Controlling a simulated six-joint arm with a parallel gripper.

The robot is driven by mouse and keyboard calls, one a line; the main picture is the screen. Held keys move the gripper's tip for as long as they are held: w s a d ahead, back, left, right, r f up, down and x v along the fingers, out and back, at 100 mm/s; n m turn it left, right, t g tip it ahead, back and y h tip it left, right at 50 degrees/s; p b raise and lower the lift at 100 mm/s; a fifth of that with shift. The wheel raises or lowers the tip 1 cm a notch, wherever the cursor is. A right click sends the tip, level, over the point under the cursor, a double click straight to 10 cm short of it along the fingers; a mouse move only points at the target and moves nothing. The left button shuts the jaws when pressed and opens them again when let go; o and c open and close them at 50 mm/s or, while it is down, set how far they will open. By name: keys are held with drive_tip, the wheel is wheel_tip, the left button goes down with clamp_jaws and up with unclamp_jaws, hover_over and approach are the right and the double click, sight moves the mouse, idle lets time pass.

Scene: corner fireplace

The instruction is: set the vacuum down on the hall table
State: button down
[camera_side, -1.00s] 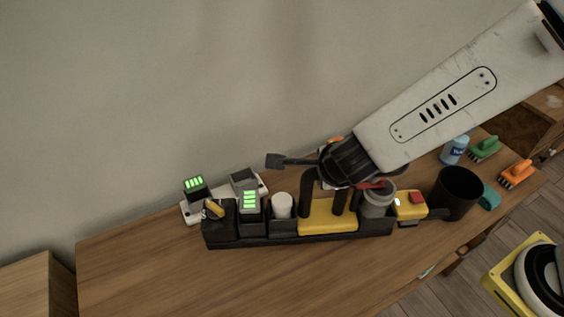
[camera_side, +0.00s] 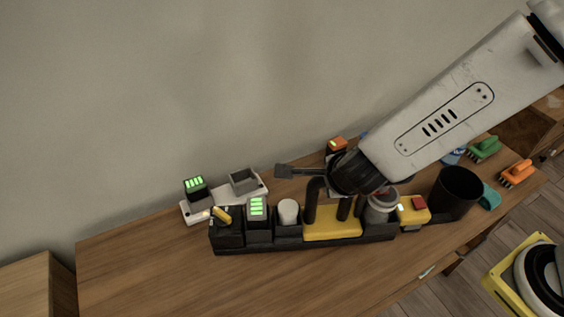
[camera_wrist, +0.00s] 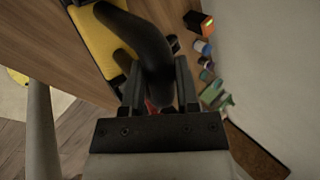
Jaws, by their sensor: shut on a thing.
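The vacuum (camera_side: 332,226) shows in the side view as a yellow body with a black handle, in line with a long black base. A battery with green bars (camera_side: 258,207), a white cup and a grey cup (camera_side: 381,207) are in the same row; I cannot tell which of these belong to the vacuum. My gripper (camera_wrist: 160,86) is shut on the black handle (camera_wrist: 148,45) in the wrist view. The yellow body (camera_wrist: 100,45) lies beyond it. The row is over the wooden hall table (camera_side: 150,265); I cannot tell whether its underside touches.
A pale charger (camera_side: 222,200) with another battery stands behind the row at left. A yellow block (camera_side: 413,211) and a black cup (camera_side: 458,192) stand at right. Green (camera_side: 485,147) and orange brushes (camera_side: 516,172) lie farther right. The table's front left is clear.

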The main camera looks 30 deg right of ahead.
drive_tip(key=shift+w+f, duration=0.1)
drive_tip(key=shift+f, duration=2.75)
drive_tip(key=shift+c, duration=1.3)
unclamp_jaws()
drive_tip(key=shift+f, duration=0.2)
drive_tip(key=v, duration=0.8)
